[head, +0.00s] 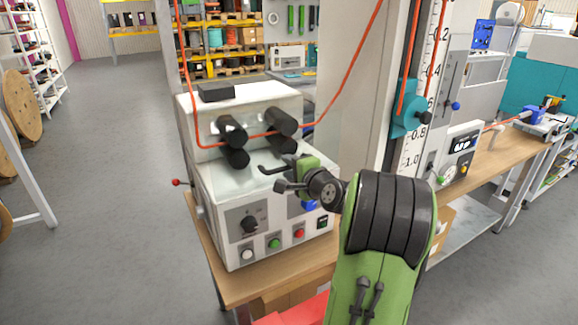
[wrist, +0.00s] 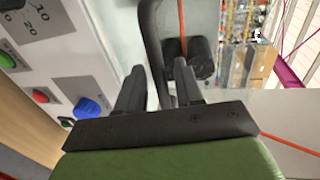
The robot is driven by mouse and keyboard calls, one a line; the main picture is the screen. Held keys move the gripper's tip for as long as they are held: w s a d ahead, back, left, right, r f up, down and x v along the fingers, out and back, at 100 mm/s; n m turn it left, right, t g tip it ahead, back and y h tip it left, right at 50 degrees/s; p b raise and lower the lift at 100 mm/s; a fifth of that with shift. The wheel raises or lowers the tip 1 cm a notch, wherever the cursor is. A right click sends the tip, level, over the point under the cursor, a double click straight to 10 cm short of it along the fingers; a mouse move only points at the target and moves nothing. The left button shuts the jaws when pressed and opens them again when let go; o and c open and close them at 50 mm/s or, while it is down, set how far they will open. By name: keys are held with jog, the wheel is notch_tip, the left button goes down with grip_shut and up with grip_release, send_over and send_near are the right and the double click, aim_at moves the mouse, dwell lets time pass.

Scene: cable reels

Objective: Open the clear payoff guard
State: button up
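The clear payoff guard (head: 222,172) is a faint transparent panel at the front of the white machine, below the black rollers; its outline is hard to make out. A dark bent handle (head: 268,168) stands out beside my gripper (head: 288,174), and seems to belong to the guard. In the wrist view, the dark handle bar (wrist: 151,35) runs down between the two fingers of my gripper (wrist: 158,88). The fingers are apart, with a narrow light gap on the left of the bar. Contact with the right finger cannot be told.
An orange cable (head: 345,72) runs through the black rollers (head: 283,122). The machine's control panel has a green button (head: 274,243), a red button (head: 299,233) and a dark knob (head: 249,223). A red-tipped lever (head: 177,182) sticks out left. Open floor lies left.

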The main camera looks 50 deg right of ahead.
jog(key=shift+w+d, duration=0.1)
jog(key=shift+w, duration=0.25)
jog(key=shift+c, duration=0.2)
grip_shut()
